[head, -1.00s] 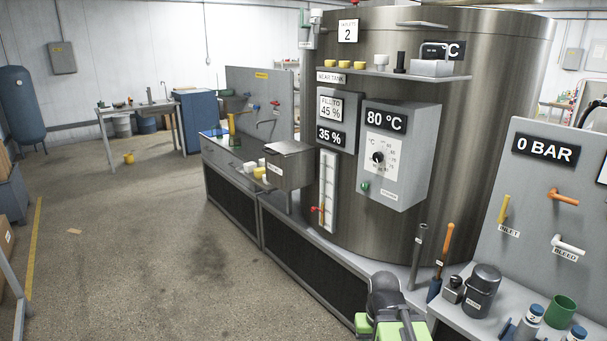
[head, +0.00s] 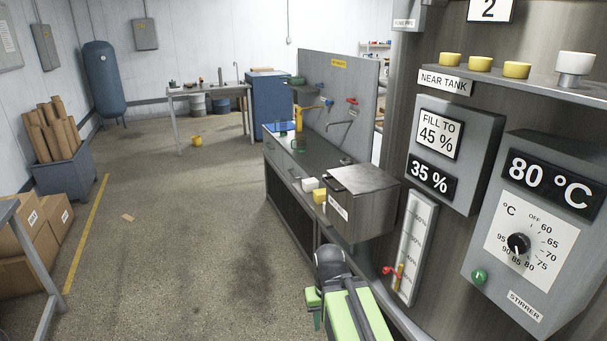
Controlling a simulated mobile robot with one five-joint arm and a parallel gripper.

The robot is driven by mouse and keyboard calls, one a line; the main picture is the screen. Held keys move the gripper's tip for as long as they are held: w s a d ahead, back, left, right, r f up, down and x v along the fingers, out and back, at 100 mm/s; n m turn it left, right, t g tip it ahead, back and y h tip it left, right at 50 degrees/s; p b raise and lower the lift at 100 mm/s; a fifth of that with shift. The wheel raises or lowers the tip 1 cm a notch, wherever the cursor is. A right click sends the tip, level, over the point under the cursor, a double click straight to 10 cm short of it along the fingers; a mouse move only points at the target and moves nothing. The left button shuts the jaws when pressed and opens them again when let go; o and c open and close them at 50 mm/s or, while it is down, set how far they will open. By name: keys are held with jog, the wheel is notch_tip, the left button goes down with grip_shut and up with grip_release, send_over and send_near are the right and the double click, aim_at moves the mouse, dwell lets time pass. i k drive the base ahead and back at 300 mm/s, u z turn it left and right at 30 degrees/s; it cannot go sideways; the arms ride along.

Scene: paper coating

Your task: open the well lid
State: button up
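A grey metal box (head: 368,216) stands on the bench against the tank, with a small white label on its front that is too small to read surely. It looks like the well. Its flat lid (head: 362,179) lies closed on top, with a dark bar handle along the left edge. My green and black arm is at the bottom centre, in front of and below the box, apart from it. I cannot make out gripper fingers on it, and nothing held shows.
A white and a yellow pot (head: 320,196) stand left of the box. The tank's control panel (head: 548,235) and level gauge (head: 411,247), with a red-handled valve (head: 392,271), are close on the right. Open floor (head: 190,240) lies left of the bench.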

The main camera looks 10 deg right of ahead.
aim_at(360, 180)
jog(key=u, duration=0.9)
jog(key=i, duration=1.15)
jog(key=u, duration=0.5)
jog(key=k, duration=0.7)
jog(key=u, duration=0.25)
jog(key=i, duration=0.7)
jog(key=z, duration=0.1)
